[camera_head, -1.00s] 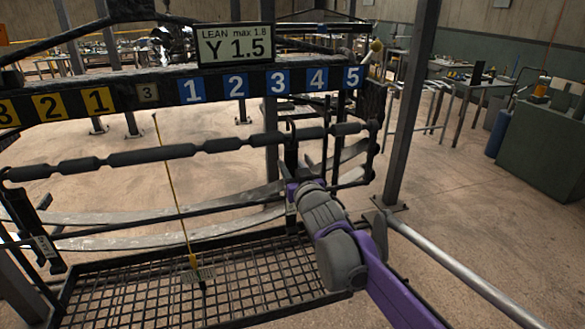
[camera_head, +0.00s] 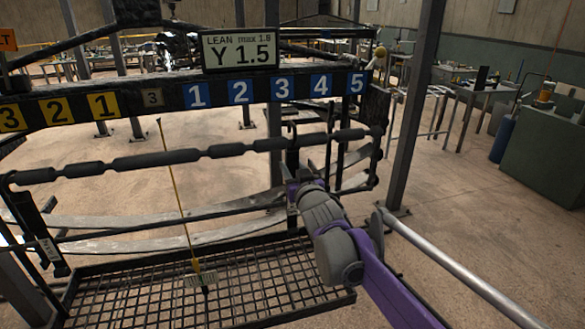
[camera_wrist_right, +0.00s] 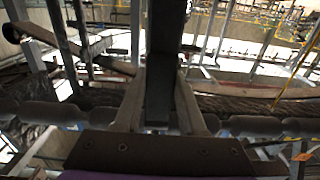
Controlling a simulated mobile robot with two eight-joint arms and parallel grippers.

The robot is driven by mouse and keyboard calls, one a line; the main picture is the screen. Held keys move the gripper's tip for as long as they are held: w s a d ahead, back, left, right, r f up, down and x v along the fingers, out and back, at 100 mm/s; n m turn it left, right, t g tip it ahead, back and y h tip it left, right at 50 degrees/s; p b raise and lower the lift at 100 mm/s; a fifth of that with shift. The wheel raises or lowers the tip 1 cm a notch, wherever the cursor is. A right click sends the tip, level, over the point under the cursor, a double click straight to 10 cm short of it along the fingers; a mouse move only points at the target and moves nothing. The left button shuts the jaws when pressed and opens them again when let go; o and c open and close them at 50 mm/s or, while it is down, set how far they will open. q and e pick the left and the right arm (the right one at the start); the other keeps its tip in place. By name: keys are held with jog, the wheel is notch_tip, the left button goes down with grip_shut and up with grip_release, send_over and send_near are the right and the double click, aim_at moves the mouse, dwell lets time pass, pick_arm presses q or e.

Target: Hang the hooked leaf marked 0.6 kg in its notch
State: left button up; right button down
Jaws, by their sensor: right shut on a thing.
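My right gripper (camera_head: 290,184) comes in from the lower right, at the right part of the rack. In the right wrist view its two fingers (camera_wrist_right: 160,95) are closed on a dark upright bar (camera_wrist_right: 163,55), which looks like the stem of a hooked leaf. No 0.6 kg mark is readable on it. The dark notched rail (camera_head: 155,157) runs across the rack, passing behind the held bar. I cannot tell whether the hook touches a notch. Grey curved leaves (camera_head: 150,242) show lower down. My left gripper is not in view.
A sign (camera_head: 240,50) reads "LEAN max 1.8, Y 1.5". Yellow and blue number plates (camera_head: 240,91) line the upper beam. A yellow pointer (camera_head: 176,200) hangs over a black mesh tray (camera_head: 130,295). A steel post (camera_head: 410,110) and a pale round rail (camera_head: 450,270) stand right.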

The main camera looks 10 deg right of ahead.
dwell(0.3)
jog(key=shift+w+f+b, duration=0.1)
jog(key=shift+f+b, duration=0.3)
jog(key=shift+f, duration=0.8)
